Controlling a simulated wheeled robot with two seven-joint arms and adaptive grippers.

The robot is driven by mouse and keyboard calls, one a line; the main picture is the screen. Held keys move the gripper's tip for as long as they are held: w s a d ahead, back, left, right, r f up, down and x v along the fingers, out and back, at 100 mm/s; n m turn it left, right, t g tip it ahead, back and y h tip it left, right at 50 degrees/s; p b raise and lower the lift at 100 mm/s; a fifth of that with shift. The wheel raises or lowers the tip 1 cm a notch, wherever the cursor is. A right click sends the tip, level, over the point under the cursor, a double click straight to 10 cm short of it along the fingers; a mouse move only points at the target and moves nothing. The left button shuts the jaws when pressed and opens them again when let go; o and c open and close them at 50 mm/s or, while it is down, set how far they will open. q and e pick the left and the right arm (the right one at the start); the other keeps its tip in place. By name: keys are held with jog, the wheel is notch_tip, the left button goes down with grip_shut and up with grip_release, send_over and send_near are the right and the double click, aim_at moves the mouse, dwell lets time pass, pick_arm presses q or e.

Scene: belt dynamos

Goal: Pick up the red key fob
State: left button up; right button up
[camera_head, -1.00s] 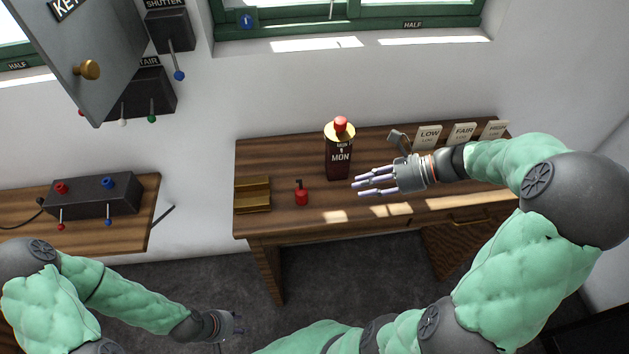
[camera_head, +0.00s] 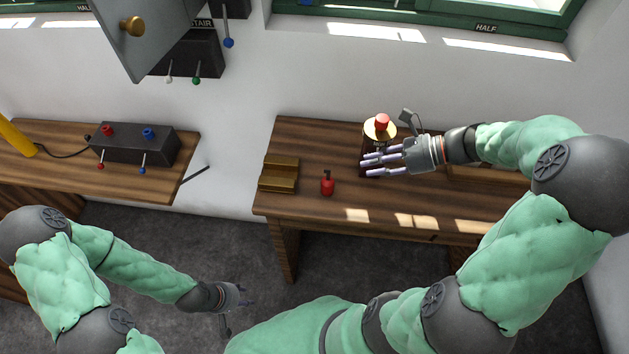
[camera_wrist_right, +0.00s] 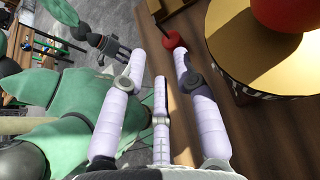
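The red key fob (camera_head: 327,185) stands on the wooden desk, just right of a brass-coloured holder; a small dark piece sticks up from its top. My right gripper (camera_head: 366,166) is open and empty over the desk, to the right of the fob and apart from it, with its fingers pointing left. In the right wrist view the fob (camera_wrist_right: 174,41) shows beyond the spread fingers (camera_wrist_right: 160,68). My left gripper (camera_head: 246,295) hangs low over the floor, left of the desk's front; its fingers are too small to tell their state.
A dark box with a brass top and red knob (camera_head: 382,124) stands right behind my right fingers. The brass holder (camera_head: 279,175) sits at the desk's left end. A switch box (camera_head: 134,144) is on the left bench (camera_head: 60,172). The desk front (camera_head: 300,207) is clear.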

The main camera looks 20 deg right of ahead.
aim_at(329, 171)
jog(key=shift+a+r+b+x, duration=0.15)
jog(key=shift+b+x, duration=0.8)
jog(key=shift+x, duration=2)
jog(key=shift+a+r+b+x, duration=0.15)
jog(key=shift+b+x, duration=0.75)
jog(key=shift+x, duration=2.05)
pick_arm(q)
jog(key=f, duration=0.3)
jog(key=shift+w+a+f, duration=0.2)
jog(key=shift+a+f, duration=0.15)
jog(key=shift+a, duration=0.05)
pick_arm(e)
jog(key=shift+d, duration=0.1)
jog(key=shift+r, duration=0.1)
grip_shut()
